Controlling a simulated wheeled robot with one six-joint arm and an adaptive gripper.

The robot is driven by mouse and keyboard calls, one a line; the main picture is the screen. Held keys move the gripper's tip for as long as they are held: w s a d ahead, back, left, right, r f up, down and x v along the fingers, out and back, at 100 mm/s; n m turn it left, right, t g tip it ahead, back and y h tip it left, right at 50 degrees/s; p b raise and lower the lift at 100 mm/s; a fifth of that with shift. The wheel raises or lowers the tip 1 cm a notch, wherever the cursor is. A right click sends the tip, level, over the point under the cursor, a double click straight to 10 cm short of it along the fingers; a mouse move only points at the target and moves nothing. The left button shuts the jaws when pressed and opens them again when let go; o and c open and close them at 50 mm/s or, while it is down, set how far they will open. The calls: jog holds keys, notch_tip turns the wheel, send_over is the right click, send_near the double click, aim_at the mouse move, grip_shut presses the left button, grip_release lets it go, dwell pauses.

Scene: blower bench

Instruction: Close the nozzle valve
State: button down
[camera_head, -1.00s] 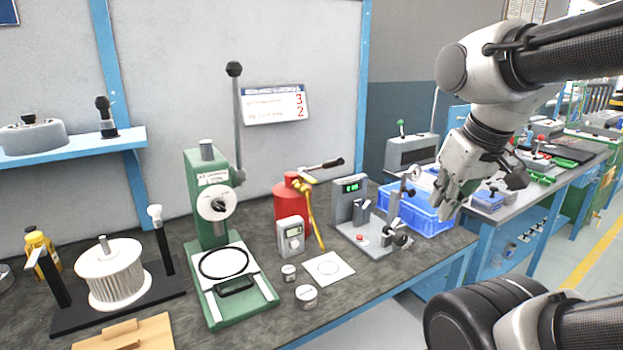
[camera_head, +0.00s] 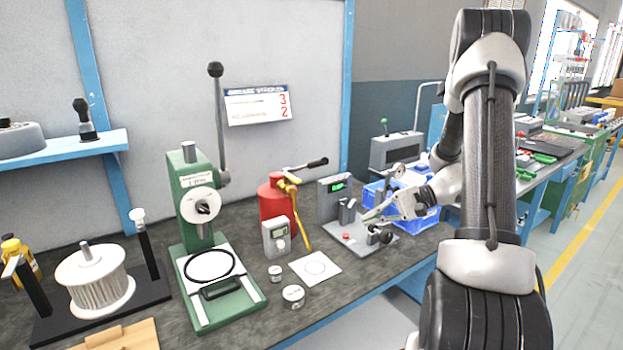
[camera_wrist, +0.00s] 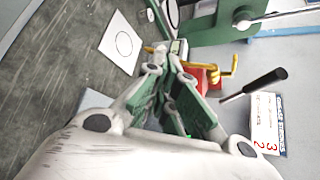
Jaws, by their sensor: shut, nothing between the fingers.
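My gripper (camera_head: 372,214) is shut and empty, over the grey fixture (camera_head: 352,232) with a green display. Its fingertips show in the wrist view (camera_wrist: 166,58) and hide part of the fixture. The canister also shows in the wrist view (camera_wrist: 210,72). I cannot tell which part is the nozzle valve, or whether it is open.
A green press (camera_head: 190,200) stands left of the canister. A small grey meter (camera_head: 277,238), a white card (camera_head: 315,267) and two small round tins lie in front. A blue crate (camera_head: 425,218) is behind my gripper. A wall sign (camera_head: 258,106) hangs above.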

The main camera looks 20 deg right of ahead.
aim_at(295, 180)
jog(key=w+r+n+t+y, duration=0.3)
jog(key=w+r+t, duration=0.2)
jog(key=w+r, duration=0.4)
jog(key=s+a+f+x, duration=0.1)
jog(key=s+x, duration=0.1)
jog(key=x, duration=1)
jog(key=shift+w+a, duration=0.2)
jog(key=shift+a, duration=0.15)
jog(key=shift+f, duration=0.15)
